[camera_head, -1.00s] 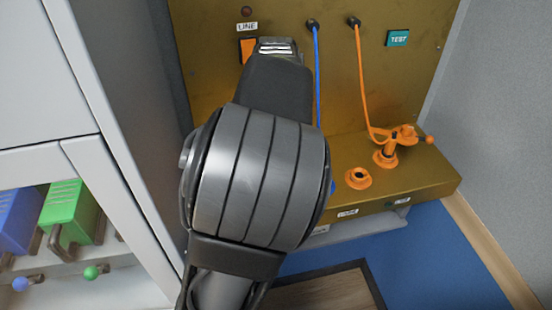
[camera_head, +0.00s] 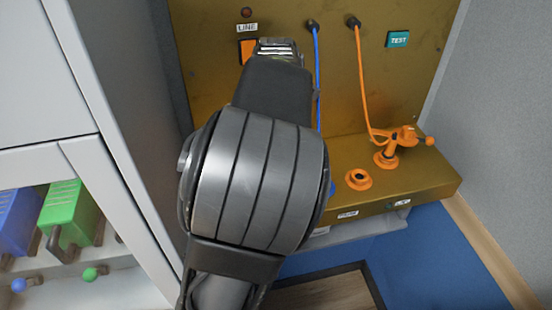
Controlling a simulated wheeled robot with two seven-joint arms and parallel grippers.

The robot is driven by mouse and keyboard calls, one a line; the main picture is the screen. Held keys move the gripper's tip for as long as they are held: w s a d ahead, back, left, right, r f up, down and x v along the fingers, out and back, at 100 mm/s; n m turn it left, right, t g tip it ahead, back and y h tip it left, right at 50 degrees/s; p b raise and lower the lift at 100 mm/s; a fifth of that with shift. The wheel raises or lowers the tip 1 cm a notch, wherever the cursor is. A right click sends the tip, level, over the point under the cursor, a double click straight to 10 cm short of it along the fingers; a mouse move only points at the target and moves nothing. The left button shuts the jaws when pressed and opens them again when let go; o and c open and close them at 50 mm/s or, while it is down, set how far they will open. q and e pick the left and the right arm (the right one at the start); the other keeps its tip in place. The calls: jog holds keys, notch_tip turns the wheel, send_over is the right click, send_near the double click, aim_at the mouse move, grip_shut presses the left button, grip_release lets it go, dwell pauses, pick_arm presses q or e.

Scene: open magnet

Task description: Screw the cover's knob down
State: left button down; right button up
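One of my arms, a large grey banded joint with a dark link above it, covers the middle of the view and hides part of the panel and its ledge. An orange fitting (camera_head: 400,137) with a small ball end stands on a round orange post (camera_head: 385,158) at the ledge's right. Whether it is seated cannot be told. An orange ring socket (camera_head: 358,180) is on the ledge to its left. A sliver of something blue (camera_head: 332,187) shows beside my arm.
A brass panel (camera_head: 350,90) with a ledge (camera_head: 425,178) carries a blue cable (camera_head: 317,75), an orange cable (camera_head: 363,85) and a TEST label (camera_head: 398,39). A grey cabinet at left holds blue (camera_head: 18,220) and green (camera_head: 70,218) blocks. A grey wall (camera_head: 500,130) stands at right.

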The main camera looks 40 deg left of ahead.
pick_arm(q)
jog(key=shift+w+r, duration=0.1)
dwell(0.3)
jog(key=c, duration=1.1)
grip_release()
jog(key=shift+r, duration=0.35)
notch_tip(320, 180, up, 6)
jog(key=shift+p, duration=0.9)
jog(key=shift+r+p, duration=0.55)
jog(key=shift+p, duration=0.05)
jog(key=shift+f, duration=0.1)
